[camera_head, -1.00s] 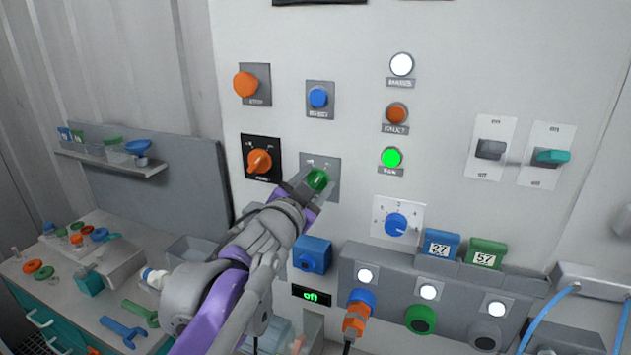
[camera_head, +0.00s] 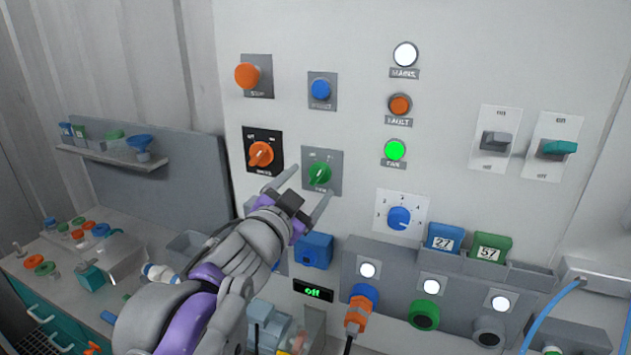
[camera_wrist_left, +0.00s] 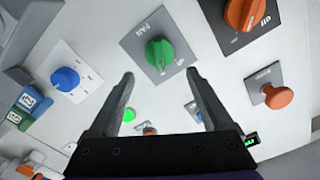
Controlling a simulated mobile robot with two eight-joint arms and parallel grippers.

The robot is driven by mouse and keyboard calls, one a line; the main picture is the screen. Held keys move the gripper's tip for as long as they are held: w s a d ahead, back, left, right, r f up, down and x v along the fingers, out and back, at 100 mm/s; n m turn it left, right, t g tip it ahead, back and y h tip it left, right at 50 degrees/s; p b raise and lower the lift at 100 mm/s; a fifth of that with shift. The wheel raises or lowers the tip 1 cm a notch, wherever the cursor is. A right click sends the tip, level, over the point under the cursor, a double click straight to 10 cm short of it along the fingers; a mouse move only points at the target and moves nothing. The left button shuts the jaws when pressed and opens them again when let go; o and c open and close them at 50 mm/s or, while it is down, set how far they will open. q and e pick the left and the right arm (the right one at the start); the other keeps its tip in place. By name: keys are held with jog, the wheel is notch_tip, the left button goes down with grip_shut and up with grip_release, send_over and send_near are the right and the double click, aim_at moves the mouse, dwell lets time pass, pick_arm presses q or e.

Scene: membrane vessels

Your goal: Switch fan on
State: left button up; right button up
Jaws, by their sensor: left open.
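The fan switch is a green rotary knob (camera_head: 319,174) on a square grey plate on the white panel. It also shows in the left wrist view (camera_wrist_left: 159,53), where its plate reads FAN. The knob stands tilted on its plate; I cannot read its setting for sure. My left gripper (camera_head: 314,180) is open and empty, with its fingers pointing up at the panel just in front of and below the knob. In the left wrist view its fingertips (camera_wrist_left: 160,73) stand apart on either side of the knob's lower edge, with no visible contact. My right gripper is not in view.
An orange knob (camera_head: 261,153) sits close on the left. A blue dial (camera_head: 399,218) is at the right. A green lamp (camera_head: 394,150) is lit. A small display (camera_head: 313,292) reads off. A blue block (camera_head: 314,251) sticks out below the gripper.

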pick_arm(q)
jog(key=b+v, duration=0.1)
jog(key=v, duration=0.4)
jog(key=shift+s+a, duration=0.1)
jog(key=shift+s, duration=0.2)
jog(key=s+a+f+n+g+y, duration=0.25)
jog(key=a+f, duration=0.35)
jog(key=f, duration=0.3)
jog(key=s+a+f+n+g+y, duration=0.15)
jog(key=a+f+n+y, duration=0.3)
jog(key=f, duration=0.45)
jog(key=s+a+f+n+g, duration=0.1)
jog(key=s+f+g, duration=0.2)
jog(key=s+f, duration=0.5)
jog(key=s+a+f+n+g, duration=0.1)
jog(key=s+f+g, duration=0.3)
jog(key=s+f, duration=0.5)
notch_tip(320, 180, down, 5)
jog(key=shift+s+a+f+n+h, duration=0.2)
jog(key=shift+a+n+h, duration=0.1)
jog(key=shift+n, duration=0.4)
